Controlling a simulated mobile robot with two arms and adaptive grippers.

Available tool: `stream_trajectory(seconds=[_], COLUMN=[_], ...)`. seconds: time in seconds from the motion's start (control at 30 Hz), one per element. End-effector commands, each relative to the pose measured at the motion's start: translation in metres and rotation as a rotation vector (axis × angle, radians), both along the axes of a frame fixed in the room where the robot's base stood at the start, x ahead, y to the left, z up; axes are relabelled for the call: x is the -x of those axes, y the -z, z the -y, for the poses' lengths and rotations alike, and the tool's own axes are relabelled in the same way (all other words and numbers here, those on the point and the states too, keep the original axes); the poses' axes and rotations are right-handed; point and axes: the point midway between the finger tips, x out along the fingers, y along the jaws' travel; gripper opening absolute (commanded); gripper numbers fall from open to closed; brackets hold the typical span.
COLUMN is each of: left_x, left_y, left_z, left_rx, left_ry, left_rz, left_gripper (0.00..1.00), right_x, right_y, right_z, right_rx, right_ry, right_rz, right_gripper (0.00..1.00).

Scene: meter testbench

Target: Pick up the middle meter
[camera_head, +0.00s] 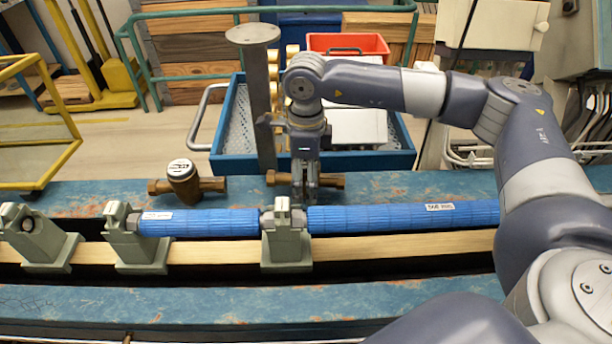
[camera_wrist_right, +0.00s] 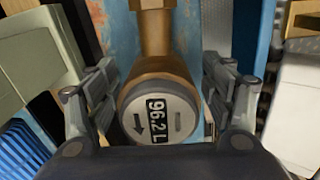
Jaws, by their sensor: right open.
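The brass meter (camera_head: 333,181) under my right gripper lies on the blue bench; its body is mostly hidden by the gripper in the head view. In the right wrist view the meter (camera_wrist_right: 165,105) shows a round grey face reading 96.2 L and a brass pipe end. My right gripper (camera_head: 305,185) points down over it. Its open fingers (camera_wrist_right: 162,78) stand on either side of the meter body, with no clear sign of a grip. Another meter (camera_head: 183,172) with a white top stands to the left on the bench. My left gripper is not in view.
In front of the meters, blue pipes (camera_head: 400,217) lie along a rail between grey-green clamps (camera_head: 287,240). Behind stand a grey post (camera_head: 260,100) and a blue crate (camera_head: 226,165) holding several things. The bench between the two meters is clear.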

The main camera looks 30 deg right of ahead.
Motion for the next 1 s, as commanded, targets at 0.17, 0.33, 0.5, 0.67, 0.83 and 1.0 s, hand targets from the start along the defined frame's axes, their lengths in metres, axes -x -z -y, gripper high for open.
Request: stream_trajectory(seconds=[0.17,0.33,0.5,0.67,0.83,1.0], left_x=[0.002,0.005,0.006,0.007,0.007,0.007], left_y=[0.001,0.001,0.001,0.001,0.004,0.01], left_z=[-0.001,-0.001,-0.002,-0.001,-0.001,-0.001], left_rx=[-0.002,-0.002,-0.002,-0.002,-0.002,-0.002], left_ry=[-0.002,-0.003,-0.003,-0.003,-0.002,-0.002], left_rz=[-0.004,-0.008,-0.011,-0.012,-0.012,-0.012], left_gripper=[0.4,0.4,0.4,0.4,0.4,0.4], right_x=[0.0,0.0,-0.001,-0.001,-0.001,-0.002], right_y=[0.0,0.0,-0.002,-0.002,-0.012,-0.043], right_z=[0.0,0.0,0.0,0.0,0.0,-0.001], right_rx=[0.0,-0.001,-0.001,-0.001,-0.002,-0.003], right_ry=[0.0,0.0,0.0,0.0,0.0,0.0], right_rz=[0.0,-0.001,0.002,0.002,0.003,0.007], right_gripper=[0.68,0.3,0.0,0.0,0.0,0.0])
